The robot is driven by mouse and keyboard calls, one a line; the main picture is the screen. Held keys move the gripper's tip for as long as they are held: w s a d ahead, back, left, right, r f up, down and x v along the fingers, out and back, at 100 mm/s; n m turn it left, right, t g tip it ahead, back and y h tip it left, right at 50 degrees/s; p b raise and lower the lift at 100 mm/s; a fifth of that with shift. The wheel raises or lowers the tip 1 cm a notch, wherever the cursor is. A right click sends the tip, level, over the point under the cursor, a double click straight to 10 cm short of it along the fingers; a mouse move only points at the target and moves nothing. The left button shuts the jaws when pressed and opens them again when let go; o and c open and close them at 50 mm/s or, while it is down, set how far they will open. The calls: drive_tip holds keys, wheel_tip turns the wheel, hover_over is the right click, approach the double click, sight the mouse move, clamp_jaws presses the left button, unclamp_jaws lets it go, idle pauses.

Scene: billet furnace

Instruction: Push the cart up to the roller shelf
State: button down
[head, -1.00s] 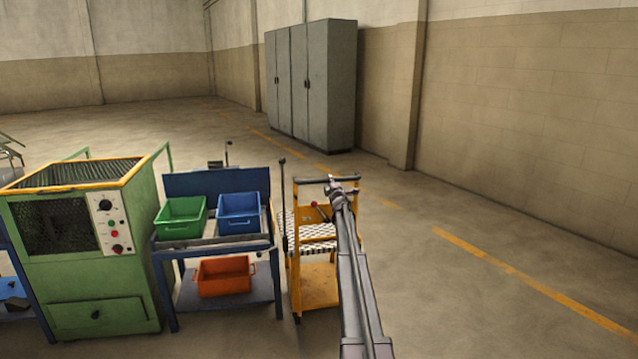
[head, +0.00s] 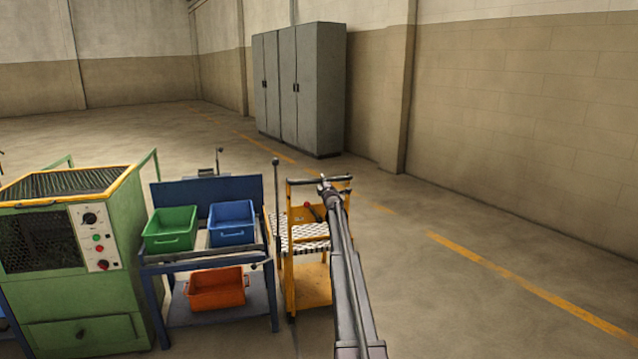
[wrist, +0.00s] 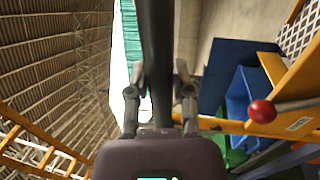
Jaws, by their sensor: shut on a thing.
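The yellow cart (head: 312,288) stands right of centre in the head view, with a checkered roller top and a lower deck. My gripper (head: 327,187) is at its raised dark handle bar. In the wrist view the handle bar (wrist: 155,35) runs between the fingers of my gripper (wrist: 159,85), which are shut on it. A red knob (wrist: 262,111) on the cart shows at the right. The blue shelf (head: 205,190), which seems to be the roller shelf, stands close to the cart's left side. I cannot tell whether they touch.
A green bin (head: 170,232) and a blue bin (head: 232,225) sit on the shelf's top, an orange bin (head: 216,290) below. A green furnace (head: 75,270) stands left of it. Grey cabinets (head: 300,90) are at the back wall. The floor at the right is clear.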

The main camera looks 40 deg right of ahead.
drive_tip(key=shift+w+d, duration=0.15)
drive_tip(key=shift+d, duration=0.1)
drive_tip(key=shift+c, duration=2.4)
unclamp_jaws()
drive_tip(key=shift+a, duration=0.15)
